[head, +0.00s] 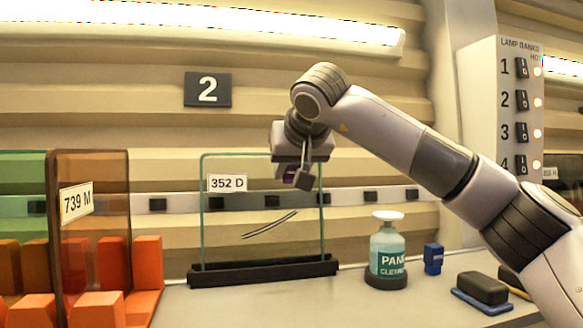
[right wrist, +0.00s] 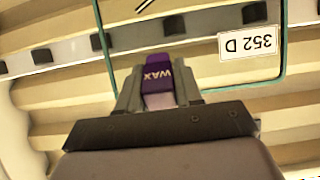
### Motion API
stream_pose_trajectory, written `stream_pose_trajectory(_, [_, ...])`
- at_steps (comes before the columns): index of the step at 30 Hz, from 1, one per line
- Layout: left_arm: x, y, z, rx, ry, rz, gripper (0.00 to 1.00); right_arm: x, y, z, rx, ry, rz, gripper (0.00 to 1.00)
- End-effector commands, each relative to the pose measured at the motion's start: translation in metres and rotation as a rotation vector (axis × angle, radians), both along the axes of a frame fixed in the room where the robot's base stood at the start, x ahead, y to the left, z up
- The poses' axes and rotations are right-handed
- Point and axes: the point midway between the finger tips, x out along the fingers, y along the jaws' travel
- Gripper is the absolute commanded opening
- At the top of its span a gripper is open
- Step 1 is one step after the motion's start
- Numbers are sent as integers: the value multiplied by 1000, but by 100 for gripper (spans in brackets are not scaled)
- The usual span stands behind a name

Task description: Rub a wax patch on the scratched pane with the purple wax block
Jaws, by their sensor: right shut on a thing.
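The scratched pane (head: 261,228) is clear glass labelled 352 D, upright in a black base (head: 262,271) on the counter. My right gripper (head: 297,180) is shut on the purple wax block (head: 290,175), near the pane's upper right part, above the scratch. In the right wrist view the wax block (right wrist: 158,72) sits between the fingers, with WAX lettering visible. The pane's edge and label (right wrist: 249,42) show beyond it. I cannot tell whether the block touches the glass. My left gripper is not in view.
A pane cleaner bottle (head: 387,250), a small blue block (head: 433,258) and a dark block on a blue base (head: 482,291) stand right of the pane. Amber pane 739 M (head: 92,240) and orange blocks (head: 148,272) stand left. A lamp switch panel (head: 487,110) is at right.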

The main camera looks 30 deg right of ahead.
Motion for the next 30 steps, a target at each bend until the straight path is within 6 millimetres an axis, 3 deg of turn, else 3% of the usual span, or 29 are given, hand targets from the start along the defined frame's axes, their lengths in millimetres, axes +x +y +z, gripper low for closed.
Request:
stream_pose_trajectory(19, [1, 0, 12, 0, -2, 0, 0, 10, -4, -1, 1, 1, -2, 4])
stream_pose_trajectory(30, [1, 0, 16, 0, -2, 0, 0, 1, -33, 0, 2, 0, -1, 4])
